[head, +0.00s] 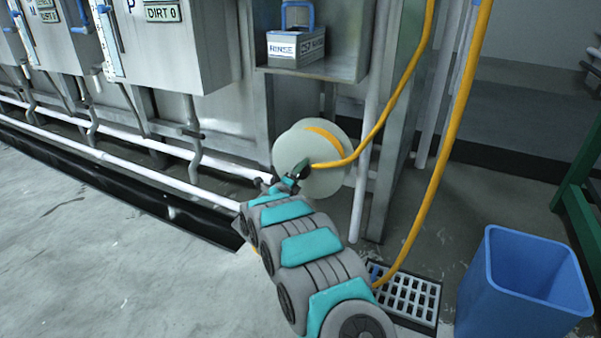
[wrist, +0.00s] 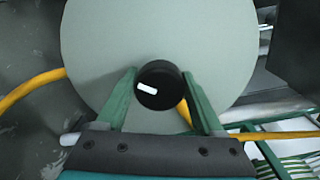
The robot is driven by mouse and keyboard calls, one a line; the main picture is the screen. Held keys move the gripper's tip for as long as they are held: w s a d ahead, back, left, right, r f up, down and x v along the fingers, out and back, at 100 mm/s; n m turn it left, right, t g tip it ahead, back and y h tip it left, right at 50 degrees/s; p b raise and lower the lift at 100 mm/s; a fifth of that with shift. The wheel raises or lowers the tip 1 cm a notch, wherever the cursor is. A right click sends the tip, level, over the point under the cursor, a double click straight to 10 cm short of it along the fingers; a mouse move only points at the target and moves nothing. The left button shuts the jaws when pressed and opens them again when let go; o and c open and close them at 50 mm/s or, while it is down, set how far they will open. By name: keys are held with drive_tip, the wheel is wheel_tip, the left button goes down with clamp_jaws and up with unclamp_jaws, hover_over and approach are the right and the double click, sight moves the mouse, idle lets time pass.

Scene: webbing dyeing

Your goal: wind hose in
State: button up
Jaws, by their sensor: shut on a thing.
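The hose reel (head: 290,148) is a pale grey-green disc drum below the shelf, with some yellow hose (head: 322,135) wound on it. From the reel the hose rises to the upper right, and another length hangs down to the floor grate. My gripper (head: 297,172) is at the face of the reel. In the wrist view the reel face (wrist: 110,45) fills the middle, and my gripper (wrist: 160,90) is shut on a black round crank knob (wrist: 165,95) with a white mark. The knob sits between the two green fingers. The crank behind it is hidden.
A blue bin (head: 520,285) stands at the lower right beside the floor grate (head: 408,295). A rinse box (head: 296,46) sits on the metal shelf above the reel. White pipes (head: 150,140) run along the left wall. The floor at left is clear.

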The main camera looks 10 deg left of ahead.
drive_tip(key=shift+f, duration=0.1)
idle(0.5)
drive_tip(key=o, duration=1.3)
drive_tip(key=shift+p+v, duration=0.35)
drive_tip(key=shift+v, duration=3.5)
